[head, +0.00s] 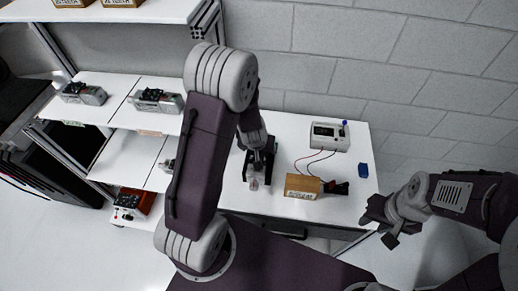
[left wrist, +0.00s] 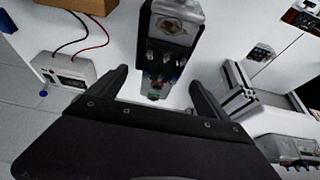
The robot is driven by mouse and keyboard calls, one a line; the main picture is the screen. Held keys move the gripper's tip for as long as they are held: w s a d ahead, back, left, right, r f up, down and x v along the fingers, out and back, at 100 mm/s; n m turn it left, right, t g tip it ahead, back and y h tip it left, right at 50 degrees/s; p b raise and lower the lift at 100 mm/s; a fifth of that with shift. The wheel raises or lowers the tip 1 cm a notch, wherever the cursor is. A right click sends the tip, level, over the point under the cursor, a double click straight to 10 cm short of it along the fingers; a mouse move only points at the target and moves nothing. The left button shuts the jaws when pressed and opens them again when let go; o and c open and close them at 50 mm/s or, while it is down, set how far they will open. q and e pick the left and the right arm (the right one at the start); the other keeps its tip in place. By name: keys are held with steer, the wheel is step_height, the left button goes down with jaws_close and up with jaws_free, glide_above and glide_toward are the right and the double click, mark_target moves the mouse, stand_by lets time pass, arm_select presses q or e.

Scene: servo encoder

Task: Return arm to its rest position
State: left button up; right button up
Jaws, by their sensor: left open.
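My left arm crosses the middle of the head view, and its gripper (head: 258,160) is over the white table, partly hidden by its own wrist. In the left wrist view the left gripper (left wrist: 158,84) is open, its two dark fingers spread apart. A dark and silver device with several small knobs or terminals (left wrist: 165,55) shows beyond and between the fingertips; I see no contact with it. My right gripper (head: 382,222) is at the right, off the table's front right edge; how far its jaws are apart is unclear.
The white table (head: 232,190) holds a white meter (head: 329,136) with red and black leads, a cardboard box (head: 302,187) and a small blue block (head: 363,170). Shelves at the left hold several similar devices (head: 154,100). A red device (head: 134,203) sits low at the left.

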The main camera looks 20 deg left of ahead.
arm_select(q)
steer(key=shift+s+d+r, duration=0.15)
steer(key=shift+s, duration=0.1)
steer(key=shift+d+r, duration=0.1)
steer(key=shift+r, duration=0.1)
steer(key=s+d+r+m+g+h, duration=0.1)
steer(key=s+d+r+m+g, duration=0.15)
steer(key=s+r, duration=0.7)
steer(key=s+f+b, duration=0.3)
steer(key=f+b, duration=0.3)
steer(key=f, duration=0.1)
steer(key=s+d+f+b, duration=0.1)
steer(key=s+f+b, duration=0.1)
steer(key=f+b, duration=0.4)
steer(key=shift+s+f+g, duration=0.4)
steer(key=shift+f+g, duration=0.05)
steer(key=shift+f, duration=0.15)
arm_select(e)
step_height(320, 180, down, 12)
steer(key=shift+s, duration=0.25)
